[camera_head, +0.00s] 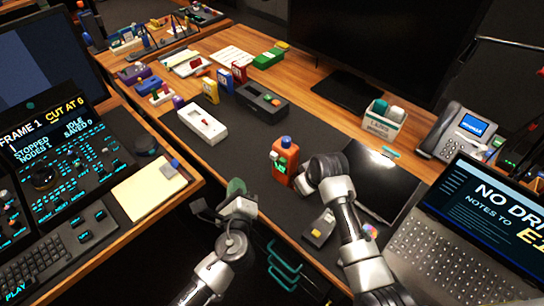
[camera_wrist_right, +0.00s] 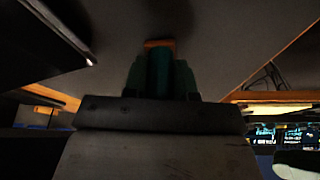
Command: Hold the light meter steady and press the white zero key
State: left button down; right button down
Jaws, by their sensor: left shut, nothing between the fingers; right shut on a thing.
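The light meter appears to be the orange upright device (camera_head: 285,151) on the dark desk mat, with a green patch on its front and a darker top. My right gripper (camera_head: 297,176) is shut on it from its near right side. In the right wrist view the green fingers (camera_wrist_right: 160,78) point away from the camera, with a strip of orange (camera_wrist_right: 158,43) beyond their tips. My left gripper (camera_head: 236,188) is shut and empty, left of the device and apart from it, near the desk's front edge. I cannot make out the white zero key.
A grey and yellow device (camera_head: 320,228) lies near the right forearm. A white tray (camera_head: 203,122) and a dark box (camera_head: 262,101) stand farther back. A dark flat panel (camera_head: 378,178) and a laptop (camera_head: 470,235) are at right. The mat between tray and orange device is clear.

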pick_arm(q)
jog(key=w+d, duration=0.6)
jog(key=shift+w, duration=0.2)
dwell(0.4)
jog(key=shift+w+d, duration=0.15)
dwell(1.8)
jog(key=shift+w+d, duration=0.2)
jog(key=shift+w+d, duration=0.3)
dwell(0.8)
jog(key=shift+s+a, duration=0.1)
dwell(0.4)
jog(key=shift+s+a, duration=0.55)
jog(key=shift+s+a, duration=1.75)
jog(key=shift+s, duration=0.1)
